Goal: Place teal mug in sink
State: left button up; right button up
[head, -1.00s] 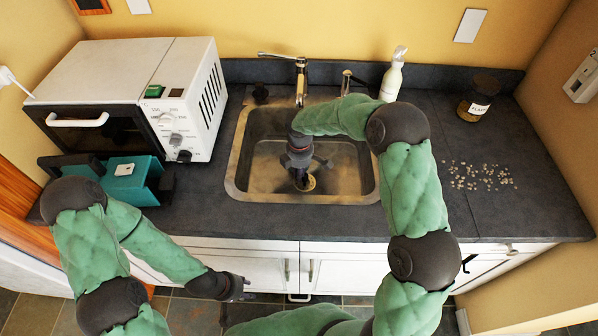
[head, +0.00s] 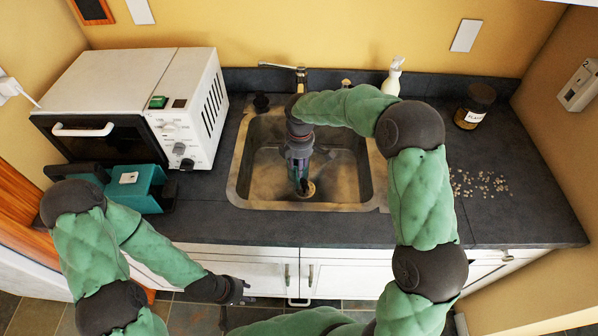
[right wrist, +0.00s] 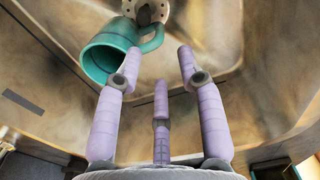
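The teal mug (right wrist: 110,52) shows in the right wrist view inside the sink, beside the drain, tipped with its mouth facing lower left. Its handle is close to the left fingertip; I cannot tell whether they touch. My right gripper (head: 299,182) points down into the sink basin (head: 350,185). Its fingers (right wrist: 161,65) are spread, with nothing between them. In the head view the mug is mostly or wholly hidden by this gripper. My left gripper (head: 240,291) is low in front of the cabinet doors, away from the sink; its finger opening is unclear.
A white microwave (head: 130,105) and a teal toaster-like appliance (head: 140,188) stand left of the sink. The faucet (head: 300,75), a white bottle (head: 393,78) and a labelled jar (head: 474,108) are at the back. Small pale bits (head: 480,184) lie on the right counter.

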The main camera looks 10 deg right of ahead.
notch_tip(320, 180, up, 5)
jog(key=shift+f+p, duration=0.1)
jog(key=shift+p, duration=0.35)
dwell(2.0)
